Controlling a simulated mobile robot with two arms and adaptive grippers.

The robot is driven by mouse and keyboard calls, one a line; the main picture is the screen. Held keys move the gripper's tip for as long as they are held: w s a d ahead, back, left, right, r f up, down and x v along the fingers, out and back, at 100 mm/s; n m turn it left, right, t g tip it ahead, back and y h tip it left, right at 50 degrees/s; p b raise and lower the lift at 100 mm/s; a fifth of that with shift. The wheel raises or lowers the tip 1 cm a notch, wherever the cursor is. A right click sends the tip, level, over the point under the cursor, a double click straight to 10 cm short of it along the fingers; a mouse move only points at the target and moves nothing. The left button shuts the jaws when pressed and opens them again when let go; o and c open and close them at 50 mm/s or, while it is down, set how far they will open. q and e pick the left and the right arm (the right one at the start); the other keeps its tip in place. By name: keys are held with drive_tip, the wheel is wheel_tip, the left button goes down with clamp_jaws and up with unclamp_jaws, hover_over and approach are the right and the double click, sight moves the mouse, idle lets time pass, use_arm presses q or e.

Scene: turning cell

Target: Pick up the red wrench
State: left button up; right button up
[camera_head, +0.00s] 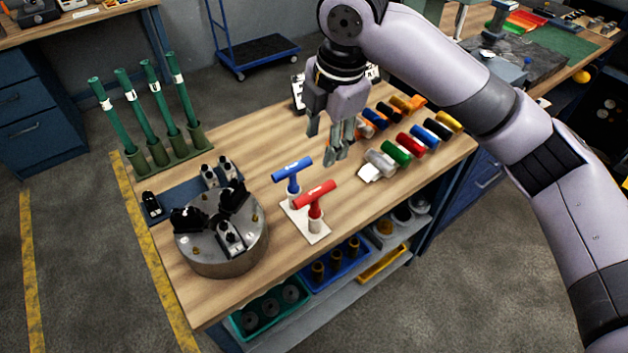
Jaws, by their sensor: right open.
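The red wrench (315,194) is a T-handled key standing upright in a pale holder plate (296,224) on the wooden bench. A blue T-handled wrench (292,171) stands beside it in the same plate, just behind and to the left. My right gripper (326,146) hangs over the bench behind the two wrenches, fingers pointing down. It is open and empty and apart from the red wrench. The lower shaft of the red wrench sits in its socket and is hidden. My left gripper is not in view.
A round metal chuck (222,250) with black jaws stands left of the wrenches. Several green tubes (147,110) stand in a rack at the back left. Several coloured cylindrical-handled pieces (411,140) lie to the right. Bare wood (368,209) lies right of the red wrench.

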drive_tip(key=p, duration=0.2)
approach(318, 191)
drive_tip(key=f, duration=0.1)
drive_tip(key=a+f, duration=0.1)
drive_tip(key=w+f, duration=0.1)
drive_tip(key=f, duration=0.1)
drive_tip(key=shift+a+f, duration=0.1)
drive_tip(key=shift+a, duration=0.05)
drive_tip(key=shift+w+f, duration=0.15)
drive_tip(key=shift+f, duration=0.55)
drive_tip(key=shift+f+p, duration=0.2)
drive_tip(key=shift+p, duration=0.15)
drive_tip(key=shift+f+p, duration=0.35)
drive_tip(key=shift+f, duration=0.05)
wheel_tip(318, 191, down, 4)
drive_tip(key=shift+w+r+p, duration=0.2)
drive_tip(key=shift+r+p, duration=0.05)
drive_tip(key=shift+p, duration=0.35)
drive_tip(key=shift+f, duration=0.3)
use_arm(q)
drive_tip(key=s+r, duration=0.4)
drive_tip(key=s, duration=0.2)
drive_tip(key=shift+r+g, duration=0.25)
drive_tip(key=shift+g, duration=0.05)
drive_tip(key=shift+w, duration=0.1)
use_arm(e)
drive_tip(key=shift+c, duration=0.3)
